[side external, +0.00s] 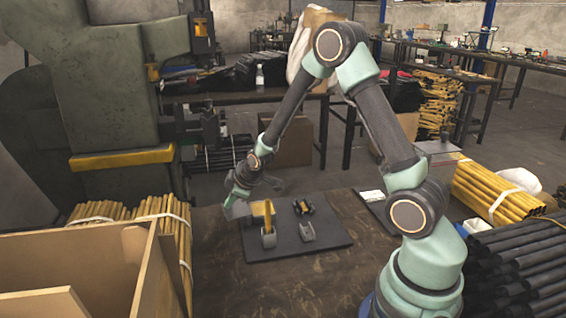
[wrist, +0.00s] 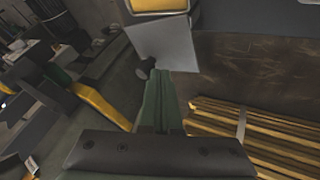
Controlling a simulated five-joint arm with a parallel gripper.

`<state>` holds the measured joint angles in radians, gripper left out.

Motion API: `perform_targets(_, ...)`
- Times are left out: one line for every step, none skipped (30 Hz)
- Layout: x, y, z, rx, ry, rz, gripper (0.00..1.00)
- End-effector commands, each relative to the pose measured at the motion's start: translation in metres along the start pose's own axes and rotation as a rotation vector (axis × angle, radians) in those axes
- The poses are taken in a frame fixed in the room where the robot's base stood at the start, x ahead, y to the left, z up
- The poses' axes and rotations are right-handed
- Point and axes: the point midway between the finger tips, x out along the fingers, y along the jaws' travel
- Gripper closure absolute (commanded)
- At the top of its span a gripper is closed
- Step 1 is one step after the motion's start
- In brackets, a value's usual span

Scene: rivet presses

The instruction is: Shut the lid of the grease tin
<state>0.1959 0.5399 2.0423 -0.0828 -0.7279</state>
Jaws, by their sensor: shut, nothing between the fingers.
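The grease tin (side external: 261,208) looks like the small yellow block on the dark mat (side external: 335,238), partly hidden by other items. A flat grey plate (side external: 237,210), which looks like its open lid, stands out to its left. In the wrist view the yellow tin (wrist: 160,5) is cut off by the top edge, and the grey lid (wrist: 163,43) spreads out below it. My gripper (side external: 231,201) is shut and empty, beside the lid on the side away from the tin. In the wrist view my gripper (wrist: 160,74) ends close to the lid's edge; whether they touch is unclear.
A large press (side external: 95,90) rises behind. The mat's front right is clear.

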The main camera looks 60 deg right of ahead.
Motion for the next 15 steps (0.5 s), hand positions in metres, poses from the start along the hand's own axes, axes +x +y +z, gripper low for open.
perform_targets(0.000,0.001,0.000,0.006,-0.001,0.000,1.00)
perform_targets(0.000,0.001,0.000,0.010,-0.001,0.000,1.00)
perform_targets(0.000,0.001,0.000,0.016,-0.001,0.001,1.00)
perform_targets(0.001,0.001,0.000,0.021,-0.001,0.001,1.00)
perform_targets(0.001,0.002,0.000,0.026,-0.002,0.001,1.00)
perform_targets(0.001,0.002,0.001,0.036,-0.002,0.001,1.00)
perform_targets(0.001,0.003,0.001,0.044,-0.003,0.002,1.00)
perform_targets(0.001,0.004,0.001,0.054,-0.003,0.002,1.00)
perform_targets(0.002,0.004,0.001,0.057,-0.003,0.003,1.00)
perform_targets(0.002,0.005,0.001,0.056,-0.004,0.004,1.00)
perform_targets(0.002,0.006,0.001,0.056,-0.004,0.005,1.00)
perform_targets(0.003,0.007,0.002,0.056,-0.005,0.006,1.00)
perform_targets(0.003,0.008,0.002,0.056,-0.005,0.007,1.00)
perform_targets(0.003,0.009,0.002,0.056,-0.006,0.008,1.00)
perform_targets(0.004,0.011,0.003,0.056,-0.007,0.010,1.00)
